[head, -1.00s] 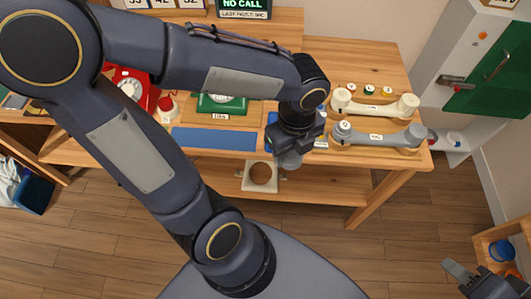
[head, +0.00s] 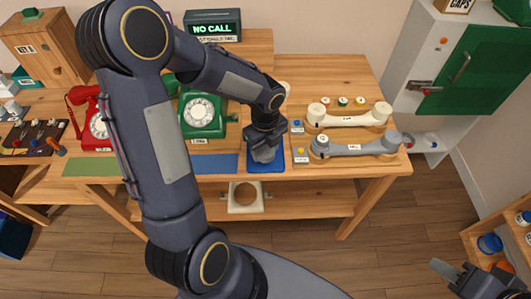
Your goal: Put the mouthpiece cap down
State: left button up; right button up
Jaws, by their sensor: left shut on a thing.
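My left gripper (head: 266,145) points down over the blue tray (head: 277,167) near the front edge of the table. It is shut on a grey mouthpiece cap (head: 265,154), which shows below the fingers. I cannot tell whether the cap touches the tray. A grey handset (head: 352,148) lies to the right in a wooden cradle, and a cream handset (head: 348,120) lies behind it. My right gripper (head: 456,272) is at the lower right, away from the table; its fingers are too unclear to judge.
A green dial phone (head: 202,113) and a red one (head: 97,125) stand to the left. A blue mat (head: 217,164) lies left of the tray. Small caps (head: 343,101) stand behind the handsets. A grey cabinet with a green door (head: 466,75) is at right.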

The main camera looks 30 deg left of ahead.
aim_at(266, 150)
pick_arm(q)
jog(key=shift+f, duration=1.6)
jog(key=shift+f+b, duration=0.2)
jog(key=shift+b, duration=0.15)
jog(key=o, duration=0.9)
jog(key=shift+r, duration=0.1)
